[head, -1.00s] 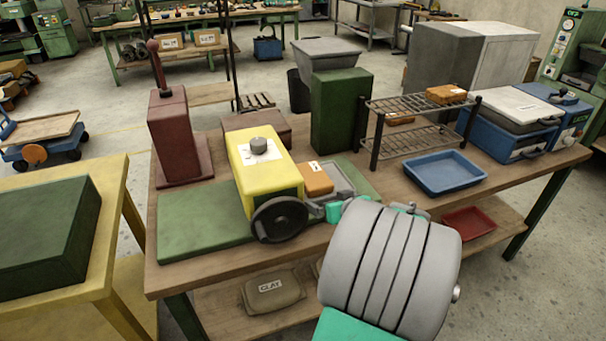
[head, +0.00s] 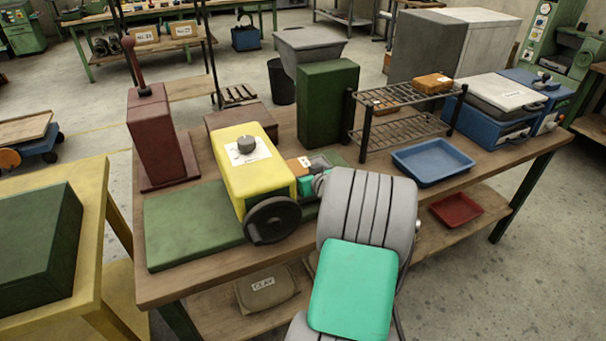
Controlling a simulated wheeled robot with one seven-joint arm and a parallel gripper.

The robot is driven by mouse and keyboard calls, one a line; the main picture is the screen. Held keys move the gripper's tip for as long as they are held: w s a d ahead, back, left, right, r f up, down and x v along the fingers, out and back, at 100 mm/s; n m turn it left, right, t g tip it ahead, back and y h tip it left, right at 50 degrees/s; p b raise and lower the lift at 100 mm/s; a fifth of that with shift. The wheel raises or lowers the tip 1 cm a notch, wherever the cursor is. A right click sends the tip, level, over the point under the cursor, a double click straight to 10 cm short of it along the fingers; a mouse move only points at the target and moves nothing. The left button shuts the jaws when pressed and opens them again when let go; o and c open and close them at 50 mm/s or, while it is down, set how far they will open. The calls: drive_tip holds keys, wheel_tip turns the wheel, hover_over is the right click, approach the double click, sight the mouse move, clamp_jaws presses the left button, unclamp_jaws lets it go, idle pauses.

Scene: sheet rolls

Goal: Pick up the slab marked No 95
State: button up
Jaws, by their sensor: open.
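An orange-brown slab (head: 293,166) with a small white label lies just right of the yellow machine (head: 246,170) on the wooden bench. Two more orange slabs are on the wire rack, one on top at the right (head: 432,82) and one lower at the left (head: 385,104). The labels are too small to read, so I cannot tell which is No 95. My gripper (head: 312,175), with green fingers, is open at the right end of the slab by the machine.
The machine's black handwheel (head: 272,220) is close to my gripper at the left. A green block (head: 328,103) stands behind, and the wire rack (head: 403,137) and a blue tray (head: 432,163) are to the right. Bare bench lies around the blue tray.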

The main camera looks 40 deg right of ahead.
drive_tip(key=c, duration=1.8)
drive_tip(key=shift+r, duration=0.15)
drive_tip(key=shift+c, duration=1.1)
